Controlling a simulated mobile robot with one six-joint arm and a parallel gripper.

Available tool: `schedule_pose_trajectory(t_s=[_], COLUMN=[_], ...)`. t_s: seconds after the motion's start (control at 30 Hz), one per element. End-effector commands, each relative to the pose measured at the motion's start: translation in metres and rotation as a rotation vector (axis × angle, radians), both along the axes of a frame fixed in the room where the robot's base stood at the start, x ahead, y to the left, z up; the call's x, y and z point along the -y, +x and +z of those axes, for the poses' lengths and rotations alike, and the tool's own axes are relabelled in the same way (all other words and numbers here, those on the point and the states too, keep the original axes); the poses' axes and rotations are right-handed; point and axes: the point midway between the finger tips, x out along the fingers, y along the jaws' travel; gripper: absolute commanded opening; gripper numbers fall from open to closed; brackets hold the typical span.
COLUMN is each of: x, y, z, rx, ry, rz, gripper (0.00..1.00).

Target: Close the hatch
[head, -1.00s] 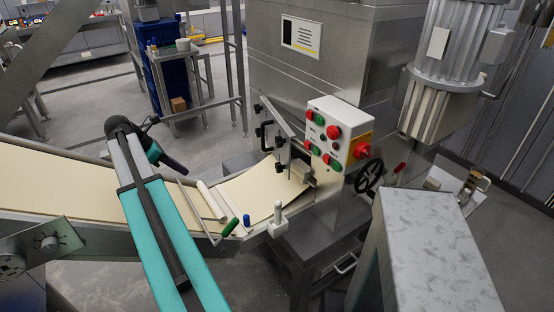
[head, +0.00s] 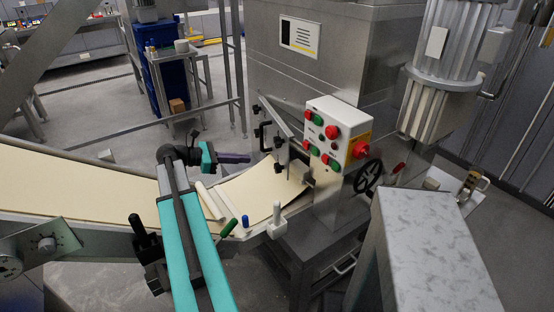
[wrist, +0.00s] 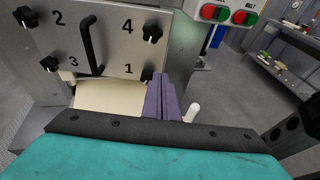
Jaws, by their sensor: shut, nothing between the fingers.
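The hatch (head: 288,135) is a metal plate with black knobs on the machine's front, above where the dough sheet passes. The wrist view shows the hatch (wrist: 105,18) close up, with numbers 1 to 4 beside its knobs and a black bar handle (wrist: 89,45). The handle (head: 264,137) is small in the head view. My gripper (head: 248,158), with purple fingers, is shut and empty left of the hatch and points right toward it. In the wrist view my gripper (wrist: 163,80) appears at the hatch's lower right, near knob 1; contact cannot be told.
A dough sheet (head: 75,185) runs along the conveyor under my arm. A rolling pin (head: 208,200) and green and blue handled tools lie by the conveyor edge. A control box (head: 335,130) with red and green buttons is right of the hatch. A marbled surface (head: 440,240) stands front right.

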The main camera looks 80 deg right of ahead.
Motion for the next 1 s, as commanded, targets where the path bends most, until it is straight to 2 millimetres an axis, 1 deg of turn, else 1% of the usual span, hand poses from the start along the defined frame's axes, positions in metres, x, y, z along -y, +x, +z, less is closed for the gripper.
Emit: schedule_pose_trajectory(t_s=[0.17,0.37,0.57,1.0], x=[0.001,0.006,0.017,0.047], y=[-0.002,-0.012,-0.032,-0.085], z=[0.000,-0.003,-0.010,-0.029], rx=[0.001,0.000,0.001,0.001], ry=[0.001,0.002,0.003,0.003], rz=[-0.001,-0.001,-0.003,-0.004], gripper=[0.00,0.00,0.00,0.00])
